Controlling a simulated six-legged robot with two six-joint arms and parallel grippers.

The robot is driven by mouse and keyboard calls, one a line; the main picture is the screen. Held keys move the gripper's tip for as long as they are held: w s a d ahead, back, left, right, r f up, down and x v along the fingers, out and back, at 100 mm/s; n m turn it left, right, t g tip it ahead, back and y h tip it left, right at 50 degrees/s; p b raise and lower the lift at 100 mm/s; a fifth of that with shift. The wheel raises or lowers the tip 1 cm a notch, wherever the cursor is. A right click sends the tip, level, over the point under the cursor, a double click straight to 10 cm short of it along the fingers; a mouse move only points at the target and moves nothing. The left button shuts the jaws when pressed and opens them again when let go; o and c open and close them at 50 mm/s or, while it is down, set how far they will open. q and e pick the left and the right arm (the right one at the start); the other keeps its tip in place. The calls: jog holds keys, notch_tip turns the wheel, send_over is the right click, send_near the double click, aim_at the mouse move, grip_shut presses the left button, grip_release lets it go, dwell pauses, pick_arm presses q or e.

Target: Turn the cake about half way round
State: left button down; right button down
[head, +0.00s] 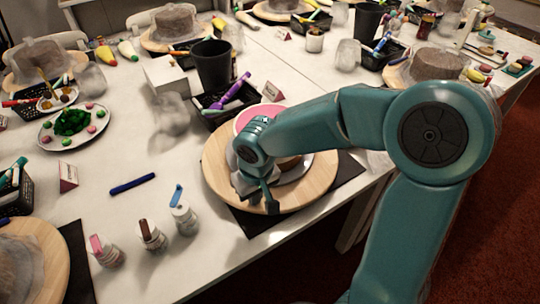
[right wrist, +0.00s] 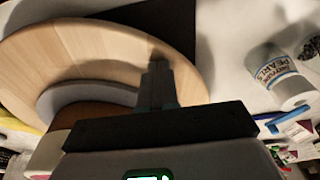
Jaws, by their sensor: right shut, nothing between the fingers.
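The cake, with a pink top (head: 262,111) and a brown side (head: 289,163), sits on a pale grey disc (head: 300,172) on a round wooden turntable (head: 318,178). My right arm hides much of the cake. My right gripper (head: 271,206) is shut and empty, pointing down over the front part of the turntable. In the right wrist view the shut fingers (right wrist: 158,72) are seen over the wooden turntable (right wrist: 95,45), beside the grey disc (right wrist: 85,95). I cannot tell whether the fingertips touch the wood. My left gripper is not in view.
A black mat (head: 345,176) lies under the turntable at the table edge. A black basket (head: 224,101) and black cup (head: 212,65) stand behind. The white table between jars and basket is mostly clear.

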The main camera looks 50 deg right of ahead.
aim_at(309, 192)
jog(key=shift+s+d, duration=0.45)
jog(key=shift+s, duration=0.4)
jog(key=shift+s+d, duration=2.1)
jog(key=shift+d, duration=0.25)
jog(key=d, duration=0.2)
jog(key=s+d, duration=0.1)
jog(key=d, duration=0.1)
jog(key=s+d+p, duration=0.1)
jog(key=d, duration=0.1)
jog(key=shift+s, duration=0.15)
jog(key=shift+r+p, duration=1.15)
jog(key=shift+r, duration=0.3)
